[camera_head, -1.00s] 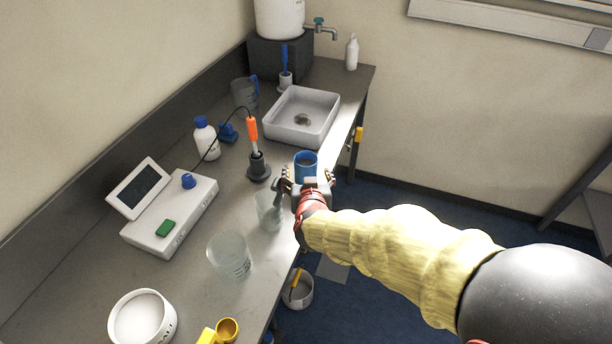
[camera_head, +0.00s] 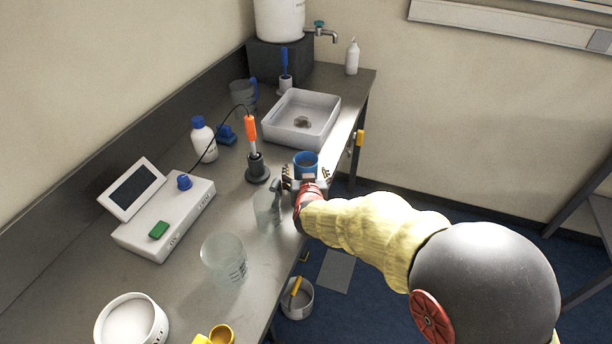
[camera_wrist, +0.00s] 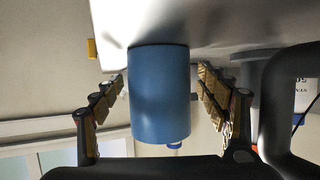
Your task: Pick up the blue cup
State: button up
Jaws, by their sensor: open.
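The blue cup (camera_head: 306,160) stands upright near the right edge of the grey bench, in front of the white sink tray. In the wrist view the blue cup (camera_wrist: 160,95) is large and central, and the picture looks upside down. My gripper (camera_head: 306,176) is close behind the cup on the near side. In the wrist view my gripper (camera_wrist: 163,88) is open, with one finger on each side of the cup. A gap shows between each finger and the cup's wall. The cup's lower part is hidden by my gripper in the head view.
An orange probe in a dark stand (camera_head: 256,165) is left of the cup. The white sink tray (camera_head: 322,135) lies behind it. A glass beaker (camera_head: 224,259) stands nearer. The bench drops off at right.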

aim_at(304, 158)
jog(key=shift+c, duration=0.4)
jog(key=c, duration=1.6)
jog(key=shift+r, duration=0.1)
jog(key=shift+c, duration=0.6)
jog(key=shift+r, duration=0.1)
jog(key=shift+r+p, duration=0.4)
jog(key=shift+r, duration=0.1)
jog(key=r+p, duration=0.2)
jog(key=r, duration=0.1)
jog(key=shift+s+a+r, duration=0.1)
jog(key=shift+s+r, duration=0.2)
jog(key=shift+s, duration=0.1)
jog(key=a+r+p+v, duration=0.2)
jog(key=p+v, duration=0.4)
jog(key=v, duration=0.9)
jog(key=shift+w+r+p, duration=0.2)
jog(key=shift+w+p, duration=0.1)
jog(key=shift+p, duration=0.05)
